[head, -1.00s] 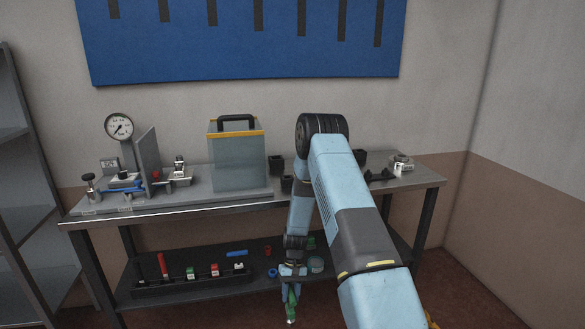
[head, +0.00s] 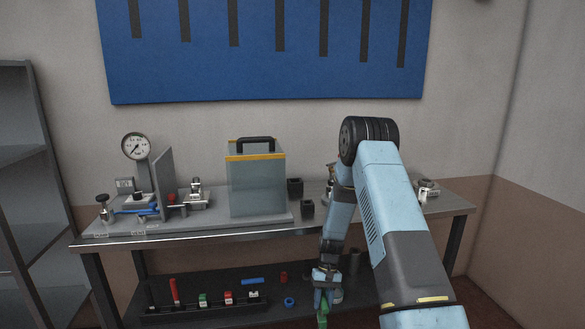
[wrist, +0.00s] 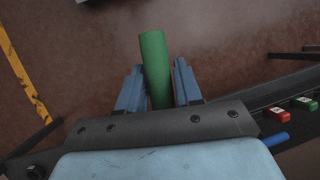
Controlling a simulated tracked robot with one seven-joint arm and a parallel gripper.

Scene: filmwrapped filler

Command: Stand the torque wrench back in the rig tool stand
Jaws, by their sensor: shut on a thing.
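My gripper (head: 325,298) is shut on a green cylindrical handle (wrist: 153,52), held between its two blue fingers in the wrist view. The handle looks like the torque wrench's grip, but its head is hidden. In the head view the green piece (head: 322,315) points down below the gripper, in front of the lower shelf. A low black rack (head: 158,317) on that shelf, left of my gripper, may be the tool stand. It holds a red-handled tool (head: 174,290) and several small red, green and white pieces.
The bench top carries a gauge (head: 136,147) on a test rig, a clear box (head: 257,187) with a black handle, and dark sockets (head: 307,208).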

